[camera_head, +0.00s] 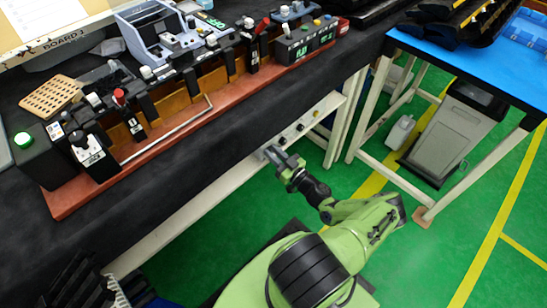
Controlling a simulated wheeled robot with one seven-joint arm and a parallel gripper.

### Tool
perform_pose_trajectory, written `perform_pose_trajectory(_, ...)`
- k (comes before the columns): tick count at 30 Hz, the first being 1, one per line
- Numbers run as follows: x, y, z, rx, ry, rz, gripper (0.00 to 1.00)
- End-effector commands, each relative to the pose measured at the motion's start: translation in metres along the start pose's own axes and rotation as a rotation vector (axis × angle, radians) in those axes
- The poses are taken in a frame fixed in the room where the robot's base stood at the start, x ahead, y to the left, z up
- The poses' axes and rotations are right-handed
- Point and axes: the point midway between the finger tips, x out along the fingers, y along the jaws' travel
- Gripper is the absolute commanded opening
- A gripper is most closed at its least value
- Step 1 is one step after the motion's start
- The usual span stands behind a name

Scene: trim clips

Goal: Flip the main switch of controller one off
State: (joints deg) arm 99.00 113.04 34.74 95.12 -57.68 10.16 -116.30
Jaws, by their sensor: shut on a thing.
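I cannot read any label that marks controller one, nor see the switch's position.
The bench top holds a reddish-brown board (140,150) with several small devices, a lit green button (23,139) and a wooden perforated block (51,96). A blue-topped table (470,65) stands at right, with a grey bin (445,135) beneath. Green floor is clear at lower right.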

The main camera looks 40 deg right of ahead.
Motion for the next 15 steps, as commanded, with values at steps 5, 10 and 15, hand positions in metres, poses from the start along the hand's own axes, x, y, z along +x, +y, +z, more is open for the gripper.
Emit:
perform_pose_trajectory(5, -0.0020, 0.0002, 0.0109, 0.000, 0.121, 0.000, 0.00)
perform_pose_trajectory(10, -0.0026, 0.0002, 0.0084, -0.002, 0.182, 0.000, 0.00)
perform_pose_trajectory(15, -0.0026, 0.0002, 0.0059, -0.002, 0.192, 0.000, 0.00)
